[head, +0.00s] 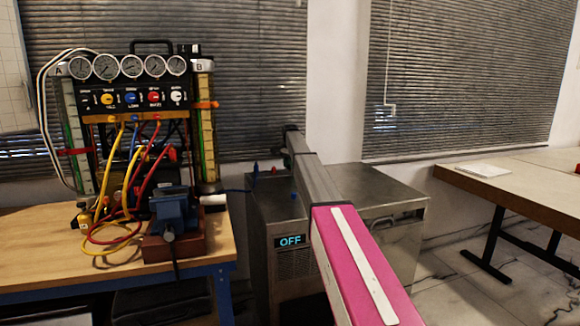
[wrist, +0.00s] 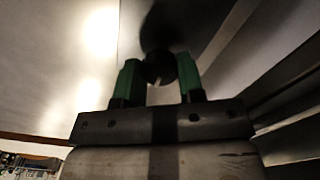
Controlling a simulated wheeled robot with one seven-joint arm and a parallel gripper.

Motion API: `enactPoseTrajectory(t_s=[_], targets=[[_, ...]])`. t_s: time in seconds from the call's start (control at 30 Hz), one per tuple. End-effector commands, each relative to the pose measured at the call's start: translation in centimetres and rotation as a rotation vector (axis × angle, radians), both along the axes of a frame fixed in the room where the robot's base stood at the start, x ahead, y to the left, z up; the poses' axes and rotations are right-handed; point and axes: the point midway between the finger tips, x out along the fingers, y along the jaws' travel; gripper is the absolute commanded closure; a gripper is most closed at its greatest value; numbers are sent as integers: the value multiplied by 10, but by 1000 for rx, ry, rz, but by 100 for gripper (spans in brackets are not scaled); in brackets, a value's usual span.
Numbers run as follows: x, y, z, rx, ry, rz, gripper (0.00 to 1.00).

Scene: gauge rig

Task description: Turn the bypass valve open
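My gripper (head: 290,150) is at the far end of my arm, above the back left of a steel cabinet (head: 375,200). In the wrist view the two green fingers of my gripper (wrist: 159,70) stand apart, with a dark round part (wrist: 160,68) between them. I cannot tell whether they press on it. The gauge rig (head: 140,100) stands left on the bench, with several gauges and coloured knobs, a red lever (head: 75,151) at left and an orange lever (head: 206,105) at right. No readable label shows which part is the bypass valve.
The cabinet carries an OFF display (head: 290,241) and small red and blue fittings. A blue vise (head: 172,212) and coloured hoses crowd the wooden bench (head: 40,245). A table (head: 525,185) with papers stands at right. Blinds and wall are behind.

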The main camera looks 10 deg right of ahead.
Motion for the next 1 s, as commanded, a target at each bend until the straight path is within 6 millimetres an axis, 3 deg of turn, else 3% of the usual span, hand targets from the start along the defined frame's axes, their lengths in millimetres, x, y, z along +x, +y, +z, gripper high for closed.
enactPoseTrajectory(t_s=[0.37, 1.0], targets=[[0, 0, 0, -1, 1, 100, 88], [0, 0, 0, -1, 1, 669, 88]])
